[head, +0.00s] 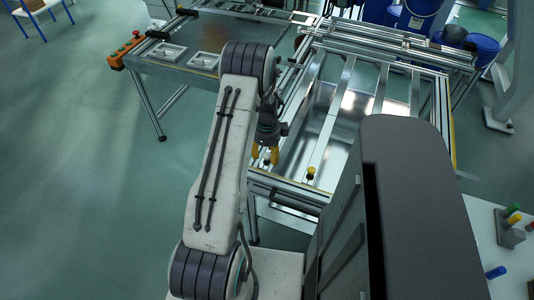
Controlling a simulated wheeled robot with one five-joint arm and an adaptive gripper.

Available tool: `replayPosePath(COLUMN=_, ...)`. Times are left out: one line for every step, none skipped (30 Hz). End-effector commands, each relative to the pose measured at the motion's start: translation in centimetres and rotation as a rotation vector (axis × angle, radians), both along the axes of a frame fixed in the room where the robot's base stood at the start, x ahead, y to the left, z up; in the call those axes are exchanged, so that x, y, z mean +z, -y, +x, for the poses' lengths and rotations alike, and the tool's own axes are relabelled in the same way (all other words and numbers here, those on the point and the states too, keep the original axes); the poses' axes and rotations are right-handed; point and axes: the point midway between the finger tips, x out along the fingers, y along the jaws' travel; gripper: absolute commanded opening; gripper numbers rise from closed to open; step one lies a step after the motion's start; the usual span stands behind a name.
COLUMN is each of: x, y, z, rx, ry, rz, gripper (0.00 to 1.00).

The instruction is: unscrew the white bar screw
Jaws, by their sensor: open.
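A pale bar (331,131) runs lengthwise across the open metal frame of the fixture. My gripper (265,156), with yellow fingertips, hangs from my arm to the left of this screw, near the frame's front left corner. It is open, and nothing shows between its fingers. It is apart from the screw in the picture; its height above the frame is hard to tell.
The fixture's front rail (290,190) lies just beyond my arm. A grey panel table (190,62) with two small white trays adjoins at left. Blue barrels (420,15) stand behind. A white table (510,250) at right holds coloured pieces. The floor at left is clear.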

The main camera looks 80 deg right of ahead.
Motion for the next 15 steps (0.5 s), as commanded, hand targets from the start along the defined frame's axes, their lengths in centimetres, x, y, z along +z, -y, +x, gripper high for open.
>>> replayPosePath(x=-0.11, y=0.01, z=0.00, rx=0.000, ry=0.000, rz=0.000, gripper=0.50)
replayPosePath(x=-0.15, y=0.01, z=0.00, rx=0.000, ry=0.000, rz=0.000, gripper=0.50)
replayPosePath(x=-0.19, y=0.01, z=0.00, rx=0.000, ry=0.000, rz=0.000, gripper=0.50)
replayPosePath(x=-0.20, y=0.01, z=0.00, rx=0.000, ry=0.000, rz=0.000, gripper=0.50)
replayPosePath(x=-0.20, y=0.01, z=0.00, rx=0.000, ry=0.000, rz=0.000, gripper=0.50)
replayPosePath(x=-0.20, y=0.01, z=0.00, rx=0.000, ry=0.000, rz=-0.001, gripper=0.50)
replayPosePath(x=-0.20, y=0.01, z=0.00, rx=0.000, ry=0.000, rz=0.000, gripper=0.50)
replayPosePath(x=-0.20, y=0.01, z=0.00, rx=0.000, ry=0.000, rz=0.000, gripper=0.50)
replayPosePath(x=-0.20, y=0.01, z=0.00, rx=0.000, ry=0.000, rz=0.000, gripper=0.50)
replayPosePath(x=-0.20, y=0.01, z=0.00, rx=0.000, ry=0.000, rz=0.000, gripper=0.52)
replayPosePath(x=-0.20, y=0.01, z=0.00, rx=0.000, ry=0.000, rz=0.000, gripper=0.50)
replayPosePath(x=-0.20, y=0.00, z=0.00, rx=0.000, ry=0.000, rz=0.000, gripper=0.46)
replayPosePath(x=-0.19, y=0.00, z=0.00, rx=0.000, ry=0.000, rz=0.000, gripper=0.44)
replayPosePath(x=-0.19, y=0.00, z=0.00, rx=0.000, ry=0.000, rz=0.000, gripper=0.41)
replayPosePath(x=-0.19, y=0.00, z=0.00, rx=0.000, ry=0.000, rz=0.000, gripper=0.37)
